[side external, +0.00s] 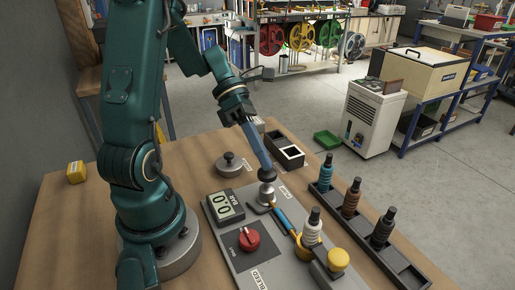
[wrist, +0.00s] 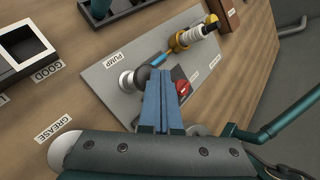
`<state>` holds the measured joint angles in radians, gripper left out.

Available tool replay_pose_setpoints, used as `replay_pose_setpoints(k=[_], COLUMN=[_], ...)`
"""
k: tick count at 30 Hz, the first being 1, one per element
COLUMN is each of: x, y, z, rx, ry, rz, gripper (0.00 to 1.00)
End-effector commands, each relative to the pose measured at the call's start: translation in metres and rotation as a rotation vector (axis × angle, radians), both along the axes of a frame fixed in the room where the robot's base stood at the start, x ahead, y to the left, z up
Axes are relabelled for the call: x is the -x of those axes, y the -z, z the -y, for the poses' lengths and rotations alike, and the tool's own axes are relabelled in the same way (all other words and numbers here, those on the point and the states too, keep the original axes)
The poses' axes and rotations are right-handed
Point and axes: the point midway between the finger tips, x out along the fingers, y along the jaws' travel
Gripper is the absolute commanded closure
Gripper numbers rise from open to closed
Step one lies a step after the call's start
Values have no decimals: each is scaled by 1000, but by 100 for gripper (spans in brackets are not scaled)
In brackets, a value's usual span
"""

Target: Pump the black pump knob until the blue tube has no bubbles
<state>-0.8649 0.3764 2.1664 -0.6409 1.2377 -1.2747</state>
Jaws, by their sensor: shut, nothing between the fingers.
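The black pump knob (side external: 267,175) sits on a silver pump base on the grey panel, and it also shows in the wrist view (wrist: 143,75). My gripper (side external: 266,165) points down with its blue fingers shut and empty. Its tips are at the top of the knob; I cannot tell whether they press on it. In the wrist view the fingertips (wrist: 160,72) overlap the knob's edge. The blue tube (side external: 284,219) runs from beside the pump to a yellow fitting and shows partly in the wrist view (wrist: 158,60). Bubbles in it are too small to tell.
A gauge (side external: 224,207) reading 0.0 and a red knob (side external: 249,240) are on the panel (side external: 225,240). A white ribbed part with a black top stands beside a yellow cap (side external: 338,259). A dark rack (side external: 400,265) holds three bottle-like parts. Black bins (side external: 291,156) lie behind.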

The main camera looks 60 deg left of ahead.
Motion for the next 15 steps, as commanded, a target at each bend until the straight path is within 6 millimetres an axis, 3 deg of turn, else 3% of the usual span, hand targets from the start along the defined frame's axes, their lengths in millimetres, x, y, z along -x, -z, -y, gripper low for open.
replay_pose_setpoints(k=[15], x=[0], y=[-11], z=[0], rx=[1], ry=[-1], rz=[1], gripper=[100])
